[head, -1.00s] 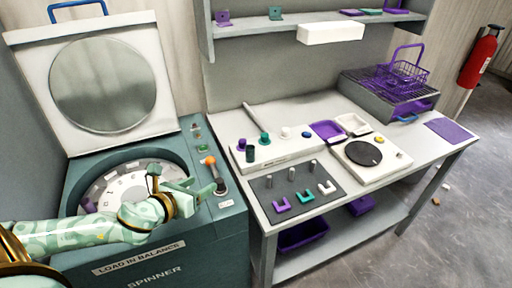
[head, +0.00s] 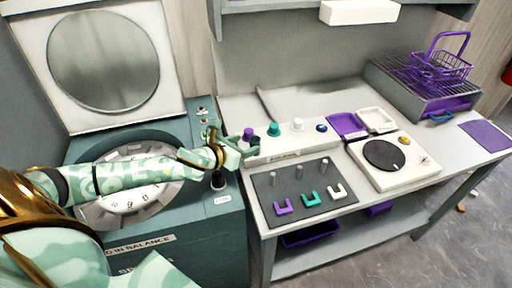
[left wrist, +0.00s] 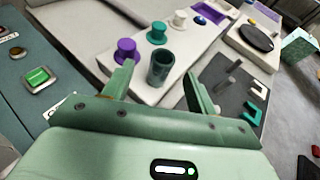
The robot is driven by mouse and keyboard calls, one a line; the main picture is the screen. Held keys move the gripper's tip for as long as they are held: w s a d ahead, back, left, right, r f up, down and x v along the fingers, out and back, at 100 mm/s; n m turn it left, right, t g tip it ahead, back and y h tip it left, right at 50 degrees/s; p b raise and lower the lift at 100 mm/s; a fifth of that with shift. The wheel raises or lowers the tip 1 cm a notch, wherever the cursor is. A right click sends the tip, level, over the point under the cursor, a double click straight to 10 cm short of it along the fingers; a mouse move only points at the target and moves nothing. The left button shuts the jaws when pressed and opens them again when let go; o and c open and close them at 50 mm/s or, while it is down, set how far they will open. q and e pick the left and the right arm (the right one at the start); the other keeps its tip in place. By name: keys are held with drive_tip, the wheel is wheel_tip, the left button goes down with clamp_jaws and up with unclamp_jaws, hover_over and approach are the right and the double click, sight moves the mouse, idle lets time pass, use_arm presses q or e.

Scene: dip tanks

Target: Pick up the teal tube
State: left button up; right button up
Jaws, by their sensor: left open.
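The teal tube (left wrist: 161,66) is a dark, hollow, open-topped cylinder standing upright at the near edge of the white rack block (left wrist: 150,92), in front of the purple and teal knobbed pieces. My left gripper (left wrist: 158,70) is open, with one finger on each side of the tube in the left wrist view. I cannot tell whether the fingers touch it. In the head view my left gripper (head: 249,146) is over the left end of the rack and largely hides the tube. My right gripper is not in view.
A purple knob (head: 247,133), teal knob (head: 273,129) and white knob (head: 298,124) stand close behind on the rack. A dark mat (head: 300,190) with upright pegs and U-shaped pieces lies in front. The spinner (head: 190,215) is at left.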

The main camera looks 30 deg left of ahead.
sight(251, 145)
use_arm(q)
drive_tip(key=shift+w+f, duration=0.15)
drive_tip(key=shift+w, duration=0.15)
drive_tip(key=x, duration=0.2)
drive_tip(key=b+x, duration=0.1)
drive_tip(key=x, duration=0.1)
drive_tip(key=shift+d+f, duration=0.25)
drive_tip(key=shift+f, duration=0.25)
drive_tip(key=shift+w+f, duration=0.1)
drive_tip(key=shift+w, duration=0.3)
drive_tip(key=shift+s, duration=0.1)
drive_tip(key=shift+c, duration=1)
drive_tip(key=c, duration=0.9)
